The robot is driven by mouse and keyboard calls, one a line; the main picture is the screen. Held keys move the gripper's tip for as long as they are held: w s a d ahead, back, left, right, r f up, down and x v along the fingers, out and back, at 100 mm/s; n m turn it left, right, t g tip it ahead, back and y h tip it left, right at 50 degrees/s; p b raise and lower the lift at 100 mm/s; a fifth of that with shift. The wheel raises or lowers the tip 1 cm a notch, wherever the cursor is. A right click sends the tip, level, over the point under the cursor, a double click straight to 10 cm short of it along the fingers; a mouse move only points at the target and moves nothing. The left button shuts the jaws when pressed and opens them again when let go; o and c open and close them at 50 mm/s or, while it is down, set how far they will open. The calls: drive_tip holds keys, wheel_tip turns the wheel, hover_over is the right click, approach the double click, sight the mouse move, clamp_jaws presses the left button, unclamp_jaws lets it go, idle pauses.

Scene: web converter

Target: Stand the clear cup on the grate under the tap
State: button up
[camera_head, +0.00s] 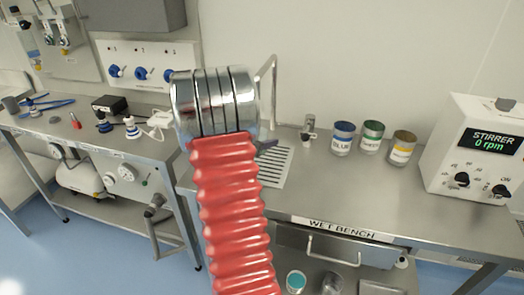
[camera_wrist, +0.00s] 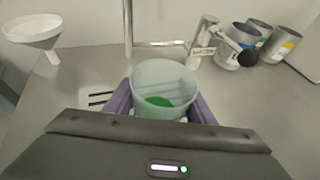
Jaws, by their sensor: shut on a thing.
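The clear cup (camera_wrist: 165,78) is upright between the purple fingers of my gripper (camera_wrist: 160,104), which is shut on it. Something green shows at its bottom. The slotted grate (camera_head: 274,170) lies in the wet bench, partly behind my arm. Its dark slots (camera_wrist: 101,98) show left of the cup in the wrist view. I cannot tell whether the cup touches the grate. The tap's thin bent pipe (camera_head: 274,85) rises behind my arm; its upright (camera_wrist: 128,25) stands beyond the cup in the wrist view. In the head view my arm hides the cup and most of my gripper.
Labelled blue (camera_head: 342,139), green (camera_head: 371,137) and yellow (camera_head: 403,148) cans stand right of the grate, before the stirrer box (camera_head: 477,150). A small metal fitting (camera_head: 308,130) stands nearer the grate. A white funnel (camera_wrist: 34,32) is at left. The bench front right is clear.

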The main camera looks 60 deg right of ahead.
drive_tip(key=shift+f, duration=0.15)
drive_tip(key=shift+f, duration=1.8)
drive_tip(key=shift+f, duration=0.1)
drive_tip(key=o, duration=1)
drive_tip(key=shift+o, duration=0.2)
drive_tip(key=shift+a, duration=0.1)
drive_tip(key=v, duration=1.2)
